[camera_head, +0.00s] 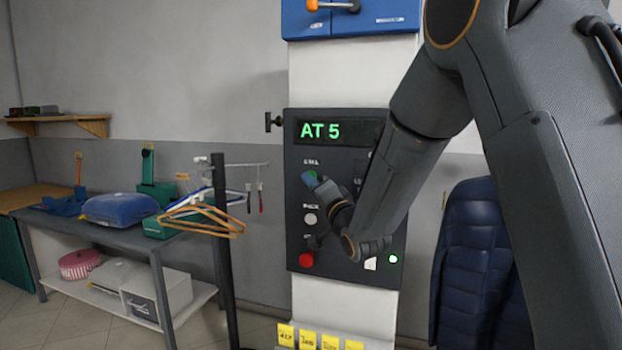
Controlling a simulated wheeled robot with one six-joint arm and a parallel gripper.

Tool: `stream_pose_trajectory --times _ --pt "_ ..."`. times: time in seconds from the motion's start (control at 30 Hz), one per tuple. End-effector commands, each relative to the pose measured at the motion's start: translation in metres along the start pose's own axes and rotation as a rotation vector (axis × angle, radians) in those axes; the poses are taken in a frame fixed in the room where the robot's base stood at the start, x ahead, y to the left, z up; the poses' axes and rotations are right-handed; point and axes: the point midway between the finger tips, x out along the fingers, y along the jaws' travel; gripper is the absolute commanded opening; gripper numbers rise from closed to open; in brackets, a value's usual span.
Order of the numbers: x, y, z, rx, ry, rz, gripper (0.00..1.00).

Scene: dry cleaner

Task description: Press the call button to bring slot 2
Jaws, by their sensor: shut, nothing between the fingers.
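A dark control panel (297,225) is fixed to a white column. Its display (340,131) reads "AT 5" in green. A blue-green button (309,178) is at the upper left of the panel. A pale round button (310,219) is below it, and a red button (306,259) is at the lower left. My gripper (322,187) is at the panel, close beside the blue-green button. It is shut and empty, small and partly hidden by my wrist. I cannot tell whether it touches the button. My arm hides the middle and right of the panel.
A rack with hangers (205,217) on a dark post stands left of the panel. A grey table (110,235) with a folded blue item is farther left. A navy padded jacket (470,240) hangs at right. Yellow tags (308,338) line the column's base.

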Motion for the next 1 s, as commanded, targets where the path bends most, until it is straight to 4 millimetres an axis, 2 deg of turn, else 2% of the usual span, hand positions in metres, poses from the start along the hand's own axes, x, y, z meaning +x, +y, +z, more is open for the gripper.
stream_pose_trajectory --times 1.0 --pt "0.0050 0.0037 -0.0040 0.000 0.001 0.000 0.00"
